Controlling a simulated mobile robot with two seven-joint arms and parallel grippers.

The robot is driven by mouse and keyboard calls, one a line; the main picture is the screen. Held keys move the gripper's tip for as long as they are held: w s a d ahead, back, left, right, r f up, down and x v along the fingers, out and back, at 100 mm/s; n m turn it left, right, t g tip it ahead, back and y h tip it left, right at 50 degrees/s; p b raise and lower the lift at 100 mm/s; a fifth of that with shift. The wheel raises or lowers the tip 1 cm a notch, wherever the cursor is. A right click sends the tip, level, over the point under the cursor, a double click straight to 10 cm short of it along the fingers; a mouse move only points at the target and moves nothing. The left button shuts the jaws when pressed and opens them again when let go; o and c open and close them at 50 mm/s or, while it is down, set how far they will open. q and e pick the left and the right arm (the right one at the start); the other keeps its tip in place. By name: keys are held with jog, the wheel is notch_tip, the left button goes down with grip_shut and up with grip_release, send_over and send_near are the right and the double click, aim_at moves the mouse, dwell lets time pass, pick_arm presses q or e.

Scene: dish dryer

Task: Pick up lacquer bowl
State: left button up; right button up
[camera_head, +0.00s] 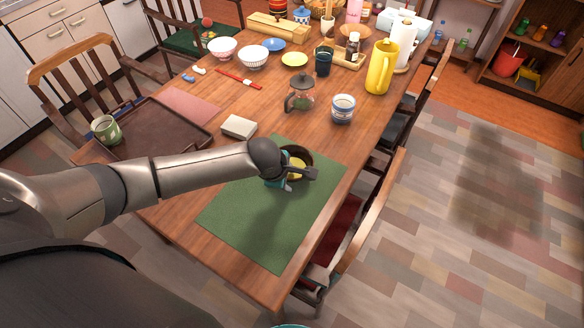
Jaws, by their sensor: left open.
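The lacquer bowl (305,153), dark-rimmed with a yellowish inside, sits at the far part of the green placemat (243,211). My left arm reaches in from the left, and its left gripper (301,178) is over the near side of the bowl, hiding much of it. The left gripper is open, with one finger pointing right across the bowl's near edge. I cannot tell whether the fingers touch the bowl. My right gripper does not show.
A glass teapot (300,95) and a blue-white cup (342,109) stand beyond the bowl. A pale box (239,127) lies left of the placemat. The near placemat is clear.

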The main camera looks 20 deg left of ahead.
pick_arm(q)
grip_shut()
dwell(0.6)
